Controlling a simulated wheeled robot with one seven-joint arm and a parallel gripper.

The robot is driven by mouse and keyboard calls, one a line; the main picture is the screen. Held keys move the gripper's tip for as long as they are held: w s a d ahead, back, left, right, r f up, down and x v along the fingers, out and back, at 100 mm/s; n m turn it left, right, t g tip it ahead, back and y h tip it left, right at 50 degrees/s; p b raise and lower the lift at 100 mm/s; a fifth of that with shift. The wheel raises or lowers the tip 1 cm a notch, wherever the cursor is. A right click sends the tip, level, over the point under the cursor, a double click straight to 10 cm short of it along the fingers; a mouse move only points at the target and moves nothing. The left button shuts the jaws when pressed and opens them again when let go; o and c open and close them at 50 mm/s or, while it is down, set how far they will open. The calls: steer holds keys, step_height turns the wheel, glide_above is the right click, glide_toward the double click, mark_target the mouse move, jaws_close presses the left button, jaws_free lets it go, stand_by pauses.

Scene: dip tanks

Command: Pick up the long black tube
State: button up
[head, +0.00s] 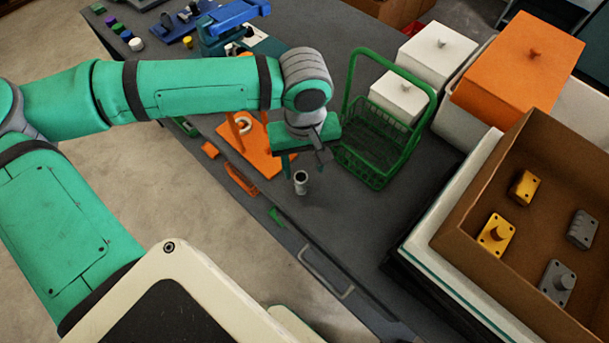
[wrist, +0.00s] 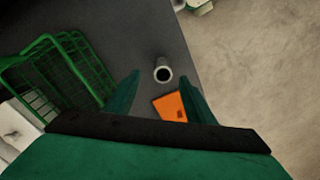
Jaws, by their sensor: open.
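A grey tube (head: 301,182) with a dark open top stands upright on the dark bench near its front edge. It also shows in the wrist view (wrist: 163,74), seen almost straight down into its round mouth. I cannot make out another long black tube. My gripper (head: 304,161) hangs above the tube, pointing down. In the wrist view its two green fingers (wrist: 159,80) are spread apart, with the tube's mouth between and just beyond their tips. The gripper is open and holds nothing; I see no contact with the tube.
A green wire basket (head: 370,150) with a raised handle stands close to the gripper's right. An orange plate (head: 262,163) lies to the left. A bench-edge handle (head: 327,275) is nearer. A brown box (head: 470,190) with several parts is at right. White lidded boxes (head: 437,45) stand behind.

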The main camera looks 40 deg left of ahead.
mark_target(301, 180)
steer(key=f, duration=0.3)
steer(key=shift+s+f, duration=0.1)
steer(key=shift+s, duration=0.15)
steer(key=shift+w+a+f, duration=0.1)
steer(key=shift+a+f, duration=0.1)
steer(key=shift+f, duration=1.05)
steer(key=shift+a+f, duration=0.2)
steer(key=shift+f, duration=1)
jaws_close()
